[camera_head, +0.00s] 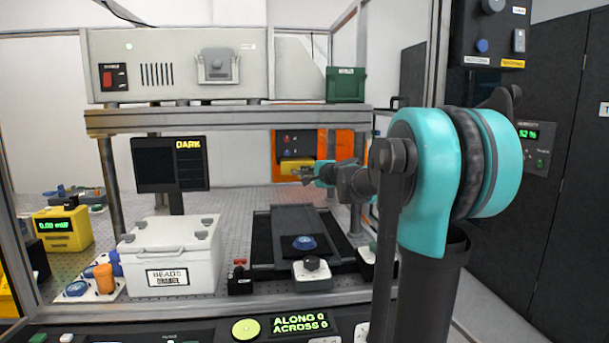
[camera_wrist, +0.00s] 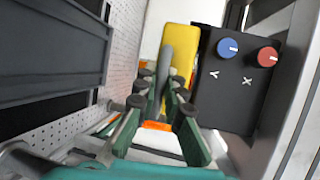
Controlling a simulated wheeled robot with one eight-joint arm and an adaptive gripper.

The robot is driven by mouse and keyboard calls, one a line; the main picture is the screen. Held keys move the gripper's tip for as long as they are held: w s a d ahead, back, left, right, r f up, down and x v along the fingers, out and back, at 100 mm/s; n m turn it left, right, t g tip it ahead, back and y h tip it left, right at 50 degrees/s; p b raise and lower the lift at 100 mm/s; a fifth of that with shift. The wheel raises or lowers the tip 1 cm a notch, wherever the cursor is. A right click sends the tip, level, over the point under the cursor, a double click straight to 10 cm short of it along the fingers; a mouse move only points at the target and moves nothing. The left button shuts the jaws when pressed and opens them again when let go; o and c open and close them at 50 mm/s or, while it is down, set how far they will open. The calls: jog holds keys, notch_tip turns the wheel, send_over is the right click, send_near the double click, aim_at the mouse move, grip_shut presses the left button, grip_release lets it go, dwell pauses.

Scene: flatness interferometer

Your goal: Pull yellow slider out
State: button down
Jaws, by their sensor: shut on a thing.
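The yellow slider (camera_head: 297,165) sits below a black knob panel on the orange housing, behind the bench's rear middle. It also shows in the wrist view as a yellow block (camera_wrist: 181,52) with a grey bar in front of it. My gripper (camera_head: 306,174) reaches it from the right in the head view. In the wrist view my gripper's green-and-dark fingers (camera_wrist: 160,88) are closed at the grey bar against the yellow block. The fingers hide part of the slider, and the exact contact is blurred.
The black panel (camera_wrist: 236,75) with blue and red knobs marked Y and X is close beside the fingers. A dark slab (camera_wrist: 50,50) lies on the other side. A monitor (camera_head: 170,165) and white beads box (camera_head: 172,255) stand left on the perforated bench.

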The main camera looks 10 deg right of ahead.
jog(key=s, duration=1.2)
jog(key=shift+s, duration=0.1)
jog(key=c, duration=1.6)
grip_release()
jog(key=v, duration=1.2)
